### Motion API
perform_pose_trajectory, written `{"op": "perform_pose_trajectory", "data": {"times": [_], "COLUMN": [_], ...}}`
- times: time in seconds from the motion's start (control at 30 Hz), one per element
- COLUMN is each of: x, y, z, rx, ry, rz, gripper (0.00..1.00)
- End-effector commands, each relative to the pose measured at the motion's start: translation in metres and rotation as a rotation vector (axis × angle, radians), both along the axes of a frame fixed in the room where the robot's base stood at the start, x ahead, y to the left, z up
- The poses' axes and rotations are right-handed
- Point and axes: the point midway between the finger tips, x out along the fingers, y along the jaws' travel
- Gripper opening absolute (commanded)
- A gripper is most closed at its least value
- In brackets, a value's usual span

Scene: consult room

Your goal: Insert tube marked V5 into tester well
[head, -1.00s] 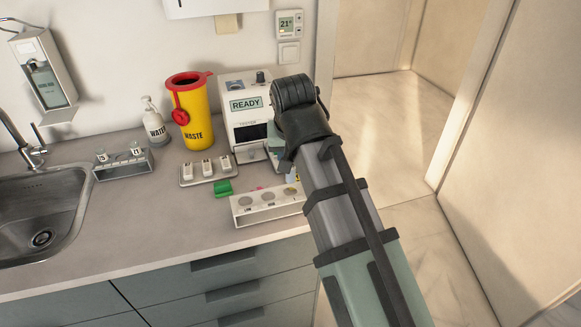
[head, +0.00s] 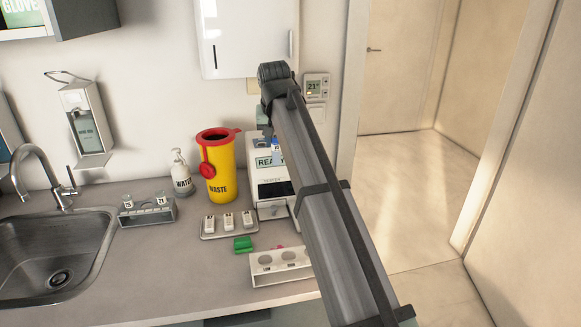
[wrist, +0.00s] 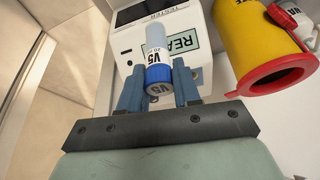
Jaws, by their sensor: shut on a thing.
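My gripper (wrist: 158,84) is shut on the tube marked V5 (wrist: 155,48), a pale tube with a blue cap and a white label. The blue of the tube also shows in the head view (head: 276,144), left of my arm, at the height of the tester's top. The white tester (wrist: 213,22) with its READY display is behind the tube in the wrist view. In the head view the tester (head: 272,174) stands at the back of the counter, its right part hidden by my arm. I cannot clearly make out the tester well.
In front are a tray (head: 231,235) of white pieces, a green piece (head: 243,244) and a white block (head: 268,277). A tube rack (head: 157,216) stands near the sink.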

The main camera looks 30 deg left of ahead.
Motion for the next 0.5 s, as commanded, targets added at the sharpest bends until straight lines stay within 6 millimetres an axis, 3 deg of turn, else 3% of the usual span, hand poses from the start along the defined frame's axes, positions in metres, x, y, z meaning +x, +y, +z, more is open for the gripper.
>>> {"op": "perform_pose_trajectory", "data": {"times": [0.03,0.2,0.5], "x": [0.015,0.043,0.069], "y": [0.020,0.060,0.103], "z": [0.009,0.027,0.049], "rx": [-0.001,0.000,0.000], "ry": [0.001,0.001,0.001], "rz": [0.014,0.069,0.201], "gripper": [0.03,0.03,0.03]}}
